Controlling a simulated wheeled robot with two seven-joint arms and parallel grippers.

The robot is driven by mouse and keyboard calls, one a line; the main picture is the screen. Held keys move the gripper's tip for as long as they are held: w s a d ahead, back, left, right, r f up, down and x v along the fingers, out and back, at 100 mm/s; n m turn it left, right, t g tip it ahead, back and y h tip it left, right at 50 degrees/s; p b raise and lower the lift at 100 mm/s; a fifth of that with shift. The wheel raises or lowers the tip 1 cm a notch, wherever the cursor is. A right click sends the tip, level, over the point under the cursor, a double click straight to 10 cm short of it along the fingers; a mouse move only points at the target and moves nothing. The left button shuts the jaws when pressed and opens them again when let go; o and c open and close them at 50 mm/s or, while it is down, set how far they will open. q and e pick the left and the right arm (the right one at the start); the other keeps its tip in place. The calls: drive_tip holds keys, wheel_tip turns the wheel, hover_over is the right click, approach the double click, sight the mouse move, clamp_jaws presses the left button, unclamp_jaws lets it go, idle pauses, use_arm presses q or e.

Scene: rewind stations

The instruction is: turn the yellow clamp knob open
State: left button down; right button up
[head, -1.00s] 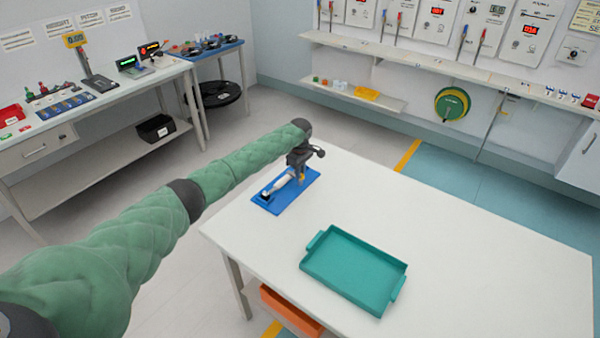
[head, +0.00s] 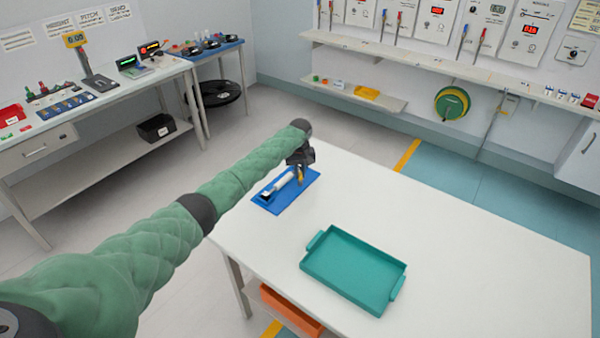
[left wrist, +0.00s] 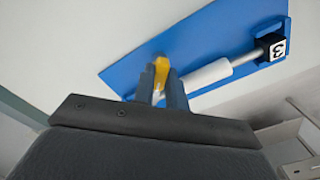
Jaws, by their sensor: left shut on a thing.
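The yellow clamp knob (left wrist: 161,72) sits at one end of a white cylinder (left wrist: 208,76) on a blue base plate (left wrist: 120,66). In the head view the blue plate (head: 297,202) lies at the left end of the white table, with the white cylinder (head: 284,181) on it. My left gripper (left wrist: 165,88) is shut on the yellow knob, its fingers on either side of it. A black block marked 3 (left wrist: 271,47) is at the cylinder's other end. My right gripper is not in view.
A teal tray (head: 308,268) stands on the white table (head: 470,240), right of the blue plate. Most of the tabletop is clear. An orange bin (head: 290,308) is under the table. A side bench (head: 100,103) with instruments stands at the left.

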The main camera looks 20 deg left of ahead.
use_arm(q)
drive_tip(key=m, duration=0.2)
drive_tip(key=shift+m, duration=0.4)
drive_tip(key=m, duration=0.3)
drive_tip(key=shift+r+m, duration=0.1)
drive_tip(key=shift+m, duration=1.3)
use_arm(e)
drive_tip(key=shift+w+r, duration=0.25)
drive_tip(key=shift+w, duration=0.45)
use_arm(q)
drive_tip(key=shift+m, duration=0.4)
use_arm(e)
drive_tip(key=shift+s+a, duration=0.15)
use_arm(q)
drive_tip(key=c, duration=1.4)
unclamp_jaws()
drive_tip(key=shift+c, duration=0.2)
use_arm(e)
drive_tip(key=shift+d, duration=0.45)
